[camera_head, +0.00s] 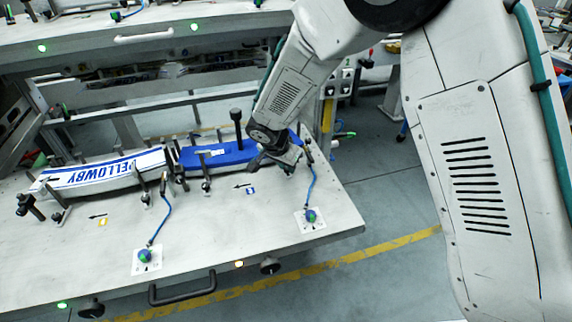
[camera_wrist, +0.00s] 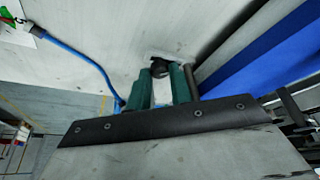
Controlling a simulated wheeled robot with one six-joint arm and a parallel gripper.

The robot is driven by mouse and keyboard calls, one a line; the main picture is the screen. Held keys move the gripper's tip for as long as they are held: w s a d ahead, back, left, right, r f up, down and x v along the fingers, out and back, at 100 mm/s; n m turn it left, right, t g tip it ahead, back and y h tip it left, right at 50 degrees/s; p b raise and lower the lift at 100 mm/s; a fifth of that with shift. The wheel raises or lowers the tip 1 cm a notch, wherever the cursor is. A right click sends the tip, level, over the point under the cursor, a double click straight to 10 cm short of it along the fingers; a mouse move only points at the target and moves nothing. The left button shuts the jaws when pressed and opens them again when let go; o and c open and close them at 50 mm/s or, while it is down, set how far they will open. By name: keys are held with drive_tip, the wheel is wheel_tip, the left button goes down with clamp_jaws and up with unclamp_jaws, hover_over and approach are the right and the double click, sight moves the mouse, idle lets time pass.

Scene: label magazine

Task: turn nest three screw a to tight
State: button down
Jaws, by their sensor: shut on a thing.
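My gripper (camera_head: 277,160) is at the right end of the blue label stack (camera_head: 217,153) on the white bench. In the wrist view its two green fingers (camera_wrist: 161,80) are shut on a dark screw knob (camera_wrist: 160,66), taken as nest three screw a. The knob stands just above the pale bench top, beside a dark post and the blue and white stack (camera_wrist: 268,55). In the head view my wrist hides the screw. A small blue plate (camera_head: 250,190) with a mark too small to read lies in front of this nest, with a black arrow left of it.
A white stack (camera_head: 103,174) lettered PELLOWBY lies to the left, with black clamp posts around it. Blue cables run to a right sensor button (camera_head: 311,215) and a left one (camera_head: 145,255). A tall black post (camera_head: 237,125) stands behind the blue stack.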

drive_tip(key=c, duration=1.3)
unclamp_jaws()
drive_tip(key=shift+o, duration=0.2)
drive_tip(key=v, duration=0.7)
drive_tip(key=shift+s+a+r, duration=0.2)
drive_tip(key=shift+r, duration=0.15)
drive_tip(key=shift+d, duration=0.15)
